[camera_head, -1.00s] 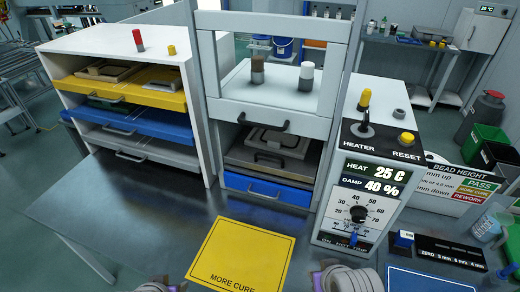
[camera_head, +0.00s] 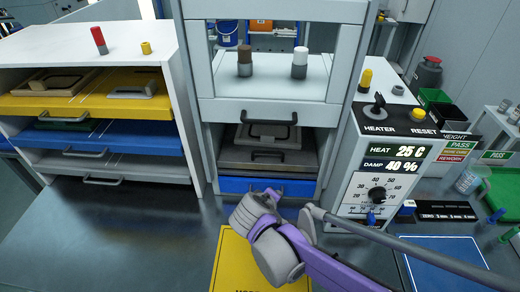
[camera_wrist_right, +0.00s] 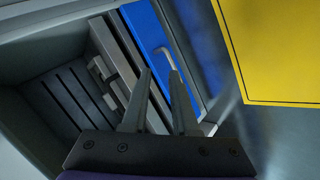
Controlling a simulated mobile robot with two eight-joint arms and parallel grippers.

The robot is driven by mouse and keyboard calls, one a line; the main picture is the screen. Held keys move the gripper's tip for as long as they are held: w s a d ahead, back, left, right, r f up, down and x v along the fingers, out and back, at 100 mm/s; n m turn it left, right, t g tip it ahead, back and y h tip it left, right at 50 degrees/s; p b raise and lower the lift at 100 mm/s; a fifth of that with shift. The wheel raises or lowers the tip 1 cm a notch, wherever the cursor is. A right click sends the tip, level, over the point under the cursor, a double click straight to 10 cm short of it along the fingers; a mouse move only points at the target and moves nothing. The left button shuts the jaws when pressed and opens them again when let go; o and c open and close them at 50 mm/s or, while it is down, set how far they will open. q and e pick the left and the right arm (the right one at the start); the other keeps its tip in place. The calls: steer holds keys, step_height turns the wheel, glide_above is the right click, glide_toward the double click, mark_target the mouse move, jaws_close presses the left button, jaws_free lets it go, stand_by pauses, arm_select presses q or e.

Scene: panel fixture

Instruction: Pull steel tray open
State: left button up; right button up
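The grey steel tray (camera_head: 236,166), with a dark handle (camera_head: 268,155), sits inside the central fixture above a blue drawer (camera_head: 235,185). A thick grey piece with its own handle (camera_head: 268,128) lies on it. My right gripper (camera_head: 266,190) reaches in from the lower right to the front of the blue drawer, below the steel tray's handle. In the right wrist view, my right gripper (camera_wrist_right: 160,71) is open with its fingers spread. One fingertip overlaps the blue drawer (camera_wrist_right: 150,35) near a pale handle (camera_wrist_right: 178,62); contact cannot be told. My left gripper is out of view.
A rack (camera_head: 185,110) with yellow, blue and grey drawers stands at left. The heater panel (camera_head: 385,160) stands close on the right. A yellow mat (camera_head: 230,255) lies in front, partly under my arm. The bench at left front is clear.

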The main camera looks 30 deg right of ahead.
steer(key=w+d+r+n+t+h, duration=0.1)
steer(key=w+d+n+h, duration=0.15)
steer(key=w, duration=0.35)
steer(key=n+t+h+b, duration=0.1)
steer(key=t+h, duration=0.1)
steer(key=h, duration=0.1)
glide_toward(271, 152)
steer(key=w+d+f, duration=0.2)
steer(key=shift+r+h, duration=0.25)
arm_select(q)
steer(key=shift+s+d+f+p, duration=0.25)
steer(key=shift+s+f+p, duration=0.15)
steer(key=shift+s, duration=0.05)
arm_select(e)
steer(key=x, duration=1)
steer(key=shift+w, duration=0.1)
steer(key=shift+c, duration=0.3)
jaws_close()
